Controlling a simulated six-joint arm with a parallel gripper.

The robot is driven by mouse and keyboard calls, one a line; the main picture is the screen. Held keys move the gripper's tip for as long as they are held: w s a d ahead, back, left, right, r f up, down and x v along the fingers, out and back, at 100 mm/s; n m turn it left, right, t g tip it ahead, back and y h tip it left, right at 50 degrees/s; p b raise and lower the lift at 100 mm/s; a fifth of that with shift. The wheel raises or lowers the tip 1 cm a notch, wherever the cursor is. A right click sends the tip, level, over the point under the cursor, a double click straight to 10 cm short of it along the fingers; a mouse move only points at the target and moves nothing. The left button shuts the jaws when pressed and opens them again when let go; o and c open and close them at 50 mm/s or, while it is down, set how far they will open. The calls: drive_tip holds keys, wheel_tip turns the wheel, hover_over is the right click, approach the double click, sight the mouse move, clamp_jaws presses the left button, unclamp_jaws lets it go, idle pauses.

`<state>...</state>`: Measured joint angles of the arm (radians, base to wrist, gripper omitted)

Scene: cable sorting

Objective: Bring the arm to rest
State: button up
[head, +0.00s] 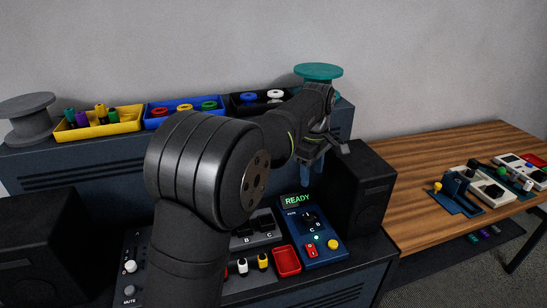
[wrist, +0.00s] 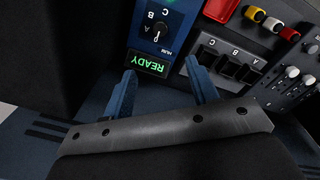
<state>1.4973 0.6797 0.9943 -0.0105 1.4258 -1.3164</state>
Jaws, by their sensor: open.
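My gripper (head: 311,178) hangs from my black arm, right of centre in the head view, with its blue fingers pointing down. In the wrist view its two blue fingers (wrist: 161,68) stand wide apart with nothing between them. The gripper is open and empty. It is above the back edge of a blue control box (head: 318,243), whose display (head: 297,200) reads READY in green. In the wrist view the display (wrist: 148,64) shows upside down between the fingers. I cannot tell the exact height of the fingertips.
A black speaker (head: 360,190) stands close right of the gripper; another (head: 40,245) stands at left. Behind, a shelf holds yellow (head: 98,124), blue (head: 184,112) and black (head: 258,101) trays, a grey spool (head: 27,115) and a teal spool (head: 318,72). A wooden table (head: 425,195) stands right.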

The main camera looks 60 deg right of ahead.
sight(308, 216)
drive_tip(key=f, duration=1.7)
drive_tip(key=shift+d+f, duration=0.25)
drive_tip(key=shift+d, duration=0.1)
drive_tip(key=shift+f, duration=0.1)
drive_tip(key=m, duration=0.3)
drive_tip(key=shift+m, duration=0.4)
drive_tip(key=m, duration=0.8)
drive_tip(key=shift+m+y, duration=0.3)
drive_tip(key=shift+m, duration=1.9)
